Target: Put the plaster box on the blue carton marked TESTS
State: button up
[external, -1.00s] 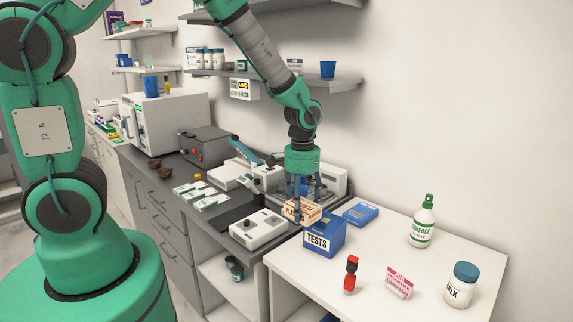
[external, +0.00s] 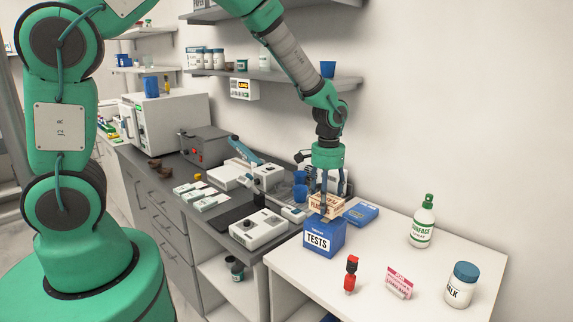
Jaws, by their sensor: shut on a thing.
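The plaster box (external: 322,206), tan with dark lettering, is in my gripper (external: 325,196), which is shut on it and points downward. The blue carton marked TESTS (external: 318,239) stands on the white table. The plaster box shows just above the carton's top, toward its back edge. I cannot tell whether the two touch. The fingers hide part of the plaster box.
A flat blue box (external: 361,215) lies behind and right of the carton. A green-capped spray bottle (external: 423,222), a red-topped item (external: 350,274), a pink-and-white card (external: 398,283) and a blue-lidded jar (external: 460,286) stand on the white table (external: 378,246). Devices crowd the grey counter at left.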

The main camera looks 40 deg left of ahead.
jog(key=shift+f, duration=1.75)
jog(key=shift+f, duration=0.15)
jog(key=o, duration=1.2)
notch_tip(320, 180, up, 12)
jog(key=shift+r, duration=0.15)
